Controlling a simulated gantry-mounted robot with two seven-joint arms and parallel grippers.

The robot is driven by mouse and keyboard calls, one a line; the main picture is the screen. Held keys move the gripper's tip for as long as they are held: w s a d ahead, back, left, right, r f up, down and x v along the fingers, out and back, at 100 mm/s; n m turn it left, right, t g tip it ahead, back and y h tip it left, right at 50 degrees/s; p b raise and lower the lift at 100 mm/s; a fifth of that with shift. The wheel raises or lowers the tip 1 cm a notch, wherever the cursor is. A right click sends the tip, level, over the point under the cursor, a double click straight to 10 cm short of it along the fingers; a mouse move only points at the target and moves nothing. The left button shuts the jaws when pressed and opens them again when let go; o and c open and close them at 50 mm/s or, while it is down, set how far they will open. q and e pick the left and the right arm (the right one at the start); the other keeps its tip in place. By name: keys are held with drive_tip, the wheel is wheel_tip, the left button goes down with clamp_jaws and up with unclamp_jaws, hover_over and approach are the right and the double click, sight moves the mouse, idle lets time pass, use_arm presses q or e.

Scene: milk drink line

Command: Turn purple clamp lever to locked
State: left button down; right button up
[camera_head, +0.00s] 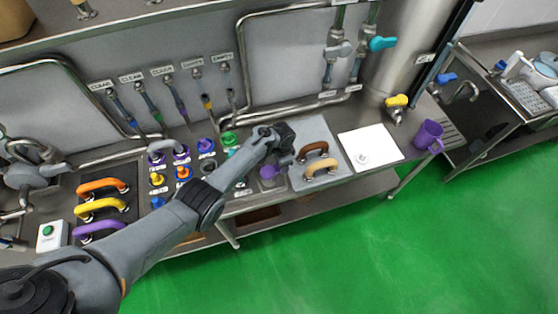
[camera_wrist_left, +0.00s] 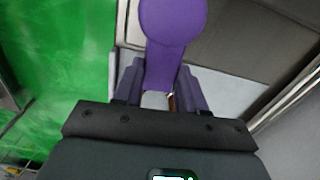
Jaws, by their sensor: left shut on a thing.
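The purple clamp lever (camera_wrist_left: 172,28) has a wide round end and a narrower neck in the left wrist view. My left gripper (camera_wrist_left: 160,80) is shut on the neck, with one finger on each side. The lever's far base is hidden. In the head view my left gripper (camera_head: 284,158) is over the right part of the bench, beside a small purple part (camera_head: 268,171). I cannot tell from there how far the lever is turned. My right gripper is not in view.
Brown and tan handles (camera_head: 320,167) stand on a grey plate just right of the gripper. A white sheet (camera_head: 370,147) and a purple mug (camera_head: 428,137) are farther right. Several coloured knobs (camera_head: 182,172) and pipes lie left and behind. Green floor is open in front.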

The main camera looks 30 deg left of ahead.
use_arm(q)
drive_tip(key=shift+s+d+m, duration=0.15)
drive_tip(key=shift+m, duration=0.35)
drive_tip(key=c, duration=0.6)
unclamp_jaws()
drive_tip(key=shift+c, duration=0.2)
drive_tip(key=shift+r+p, duration=0.35)
drive_tip(key=shift+r, duration=0.05)
wheel_tip(320, 180, up, 10)
drive_tip(key=p, duration=0.2)
drive_tip(key=shift+s+f, duration=0.15)
